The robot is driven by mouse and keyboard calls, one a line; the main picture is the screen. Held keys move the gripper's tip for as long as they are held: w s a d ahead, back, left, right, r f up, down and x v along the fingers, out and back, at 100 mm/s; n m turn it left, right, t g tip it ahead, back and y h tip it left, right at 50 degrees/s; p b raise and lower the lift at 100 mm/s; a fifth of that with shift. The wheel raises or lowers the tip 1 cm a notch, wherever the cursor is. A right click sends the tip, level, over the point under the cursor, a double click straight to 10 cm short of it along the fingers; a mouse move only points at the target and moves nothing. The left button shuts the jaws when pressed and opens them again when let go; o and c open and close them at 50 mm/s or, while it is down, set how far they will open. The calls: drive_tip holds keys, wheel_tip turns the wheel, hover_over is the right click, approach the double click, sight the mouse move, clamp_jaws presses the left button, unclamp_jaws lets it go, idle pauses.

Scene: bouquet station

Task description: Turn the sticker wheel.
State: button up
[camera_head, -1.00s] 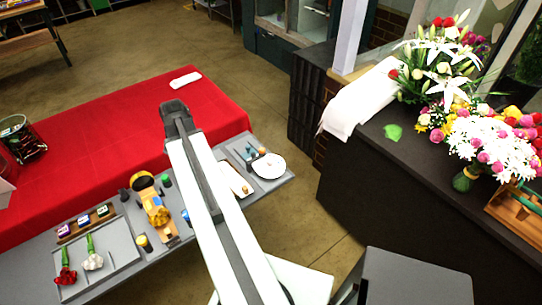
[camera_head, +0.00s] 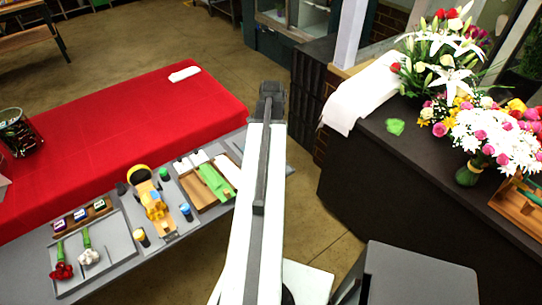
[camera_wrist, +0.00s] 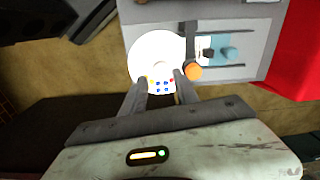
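The sticker wheel (camera_wrist: 155,52) is a white disc with small blue, red and yellow stickers near its lower edge in the wrist view. It lies at the end of the grey station board (camera_wrist: 255,40). My gripper (camera_wrist: 160,82) is open, with its two fingertips apart over the wheel's near edge, on either side of the stickers. I cannot tell whether the fingers touch the disc. An orange knob (camera_wrist: 193,72) and a dark bar (camera_wrist: 191,35) sit right beside the wheel. In the head view my arm hides the wheel.
A red-covered table (camera_head: 110,120) runs behind the board. The board also carries a wooden tray with green pieces (camera_head: 214,182), a yellow device (camera_head: 155,206) and a flower tray (camera_head: 124,249). A dark counter with bouquets (camera_head: 400,185) stands at right, with bare floor between.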

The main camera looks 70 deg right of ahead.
wheel_tip(320, 180, down, 4)
drive_tip(key=b, duration=0.3)
drive_tip(key=shift+f, duration=0.15)
